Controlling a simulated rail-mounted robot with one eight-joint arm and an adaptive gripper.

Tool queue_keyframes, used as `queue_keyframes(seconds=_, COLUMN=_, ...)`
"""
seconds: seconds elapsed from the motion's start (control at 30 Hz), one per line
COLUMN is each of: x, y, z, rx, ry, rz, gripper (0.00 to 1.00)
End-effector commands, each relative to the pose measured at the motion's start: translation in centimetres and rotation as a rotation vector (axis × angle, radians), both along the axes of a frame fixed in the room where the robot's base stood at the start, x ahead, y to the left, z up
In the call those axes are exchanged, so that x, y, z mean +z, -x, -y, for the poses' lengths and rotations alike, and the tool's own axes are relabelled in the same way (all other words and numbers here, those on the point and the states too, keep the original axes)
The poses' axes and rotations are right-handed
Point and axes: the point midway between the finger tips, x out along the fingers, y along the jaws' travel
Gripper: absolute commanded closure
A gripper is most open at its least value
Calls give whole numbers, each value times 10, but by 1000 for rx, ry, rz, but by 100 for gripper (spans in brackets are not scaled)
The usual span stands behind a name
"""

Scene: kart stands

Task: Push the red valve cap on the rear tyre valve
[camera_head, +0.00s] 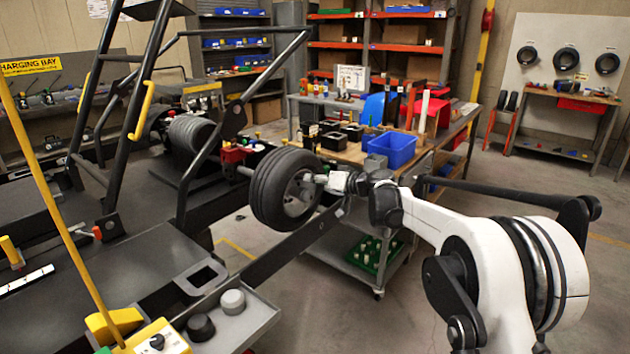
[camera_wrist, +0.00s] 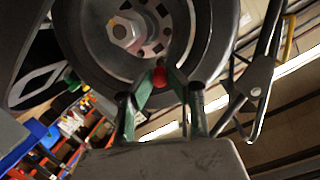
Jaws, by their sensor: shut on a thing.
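The rear tyre (camera_head: 284,189) is a black tyre on a grey wheel, mounted at the right side of the kart. In the wrist view the wheel rim (camera_wrist: 122,32) with its hub nut fills the upper part. My gripper (camera_wrist: 160,78) reaches up to the lower part of the rim, its two green fingers closed together on the red valve cap (camera_wrist: 159,76). The cap sits between the fingertips in front of the rim. The valve stem is hidden, so I cannot tell whether the cap touches it. In the head view my gripper (camera_head: 318,179) is at the wheel face and the cap is not visible.
A workbench (camera_head: 350,153) with a blue bin (camera_head: 392,149) and small black boxes stands behind the wheel. The kart's dark frame (camera_head: 290,243) runs below the tyre. A grey tray (camera_head: 240,322) with knobs is at the front. Open floor lies to the right.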

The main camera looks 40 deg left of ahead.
Motion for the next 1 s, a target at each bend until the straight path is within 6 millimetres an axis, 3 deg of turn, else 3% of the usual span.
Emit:
queue_keyframes(seconds=0.63, x=-3, y=0, z=-14, rx=0, ry=0, rz=0, gripper=94)
queue_keyframes(seconds=0.67, x=-3, y=0, z=-14, rx=0, ry=0, rz=0, gripper=83)
queue_keyframes(seconds=0.8, x=-3, y=0, z=-13, rx=0, ry=0, rz=0, gripper=64)
queue_keyframes(seconds=1.0, x=-3, y=0, z=-13, rx=0, ry=0, rz=0, gripper=63)
